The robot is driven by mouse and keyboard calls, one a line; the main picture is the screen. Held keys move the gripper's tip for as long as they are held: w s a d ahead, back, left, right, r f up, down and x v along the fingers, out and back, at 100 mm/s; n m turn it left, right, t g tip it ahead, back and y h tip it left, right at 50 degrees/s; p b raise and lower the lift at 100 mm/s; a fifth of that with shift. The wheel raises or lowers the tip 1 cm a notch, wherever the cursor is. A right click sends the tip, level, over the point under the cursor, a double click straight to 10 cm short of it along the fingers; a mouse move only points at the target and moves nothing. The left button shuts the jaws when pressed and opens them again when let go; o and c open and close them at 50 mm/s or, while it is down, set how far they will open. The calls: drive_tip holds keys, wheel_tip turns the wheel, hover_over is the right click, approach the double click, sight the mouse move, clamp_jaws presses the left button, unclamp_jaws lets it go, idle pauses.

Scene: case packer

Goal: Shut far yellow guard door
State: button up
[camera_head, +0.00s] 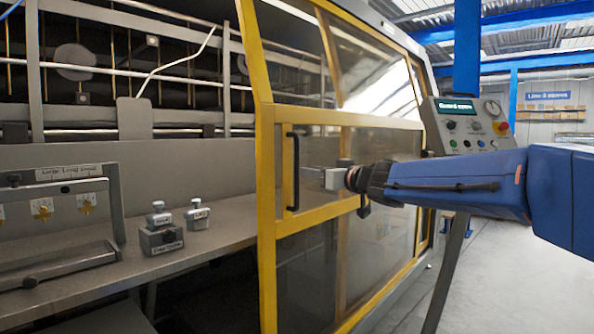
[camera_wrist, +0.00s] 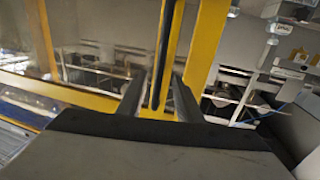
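The yellow-framed guard door (camera_head: 265,205) with clear panels stands in the middle of the head view. To its left the machine front is uncovered. The door's black vertical bar handle (camera_head: 291,171) is near its left edge. My gripper (camera_head: 309,178) is just right of the handle, pointing left at it. In the wrist view the handle (camera_wrist: 166,50) runs upright in front of the yellow frame (camera_wrist: 206,45). There the two dark fingers of my gripper (camera_wrist: 160,82) are apart, one each side of the handle's line. I cannot tell whether they touch it.
A control panel (camera_head: 468,125) with a lit screen and buttons stands behind my arm at the right. A grey ledge (camera_head: 190,235) at the left bears small labelled blocks (camera_head: 160,238) and a labelled rack (camera_head: 60,188). Open floor (camera_head: 500,280) lies at the lower right.

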drive_tip(key=x, duration=0.8)
drive_tip(key=shift+w+a, duration=0.2)
drive_tip(key=shift+w, duration=0.05)
clamp_jaws()
